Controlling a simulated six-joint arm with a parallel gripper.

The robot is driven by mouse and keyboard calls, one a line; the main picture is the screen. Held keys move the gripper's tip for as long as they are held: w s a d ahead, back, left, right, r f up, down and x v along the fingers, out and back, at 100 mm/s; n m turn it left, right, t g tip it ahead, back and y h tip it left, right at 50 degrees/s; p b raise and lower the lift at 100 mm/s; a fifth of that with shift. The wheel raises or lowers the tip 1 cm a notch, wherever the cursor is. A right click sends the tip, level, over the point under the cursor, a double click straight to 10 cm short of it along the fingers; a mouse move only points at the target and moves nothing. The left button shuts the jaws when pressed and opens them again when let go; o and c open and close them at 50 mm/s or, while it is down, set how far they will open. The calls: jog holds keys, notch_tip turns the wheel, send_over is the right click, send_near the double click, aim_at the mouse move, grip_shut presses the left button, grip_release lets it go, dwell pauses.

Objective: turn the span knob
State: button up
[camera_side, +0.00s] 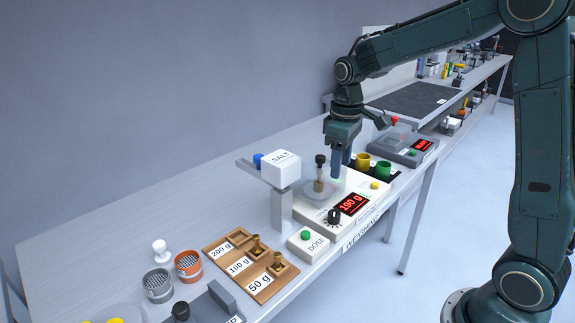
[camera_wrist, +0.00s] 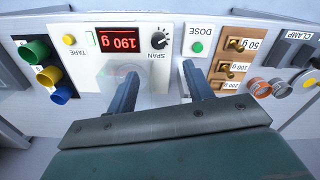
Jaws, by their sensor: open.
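The span knob (camera_side: 334,215) is a black dial on the front of the white scale (camera_side: 312,211). In the wrist view the span knob (camera_wrist: 158,40) shows upside down beside the word SPAN, beyond my fingertips. The red display (camera_side: 353,203) reads 190 g. A brass weight with a dark top (camera_side: 319,173) stands on the round pan. My gripper (camera_side: 340,168) is above the back part of the scale, behind and above the knob, not touching it. In the wrist view my gripper (camera_wrist: 160,70) has its two fingers wide apart with nothing seen between them.
The white SALT hopper (camera_side: 281,167) on its post stands left of the pan. The DOSE box (camera_side: 308,245) with a green button is left of the knob. A wooden weight tray (camera_side: 250,266) lies farther left. Coloured cups (camera_side: 383,169) stand right of the scale.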

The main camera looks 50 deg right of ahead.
aim_at(334, 213)
jog(key=shift+w+d+f, duration=0.2)
jog(key=shift+w+f, duration=0.1)
jog(key=shift+f, duration=0.1)
jog(key=shift+f, duration=0.1)
notch_tip(334, 213, down, 14)
jog(key=shift+r, duration=0.15)
dwell(0.6)
jog(key=c, duration=1)
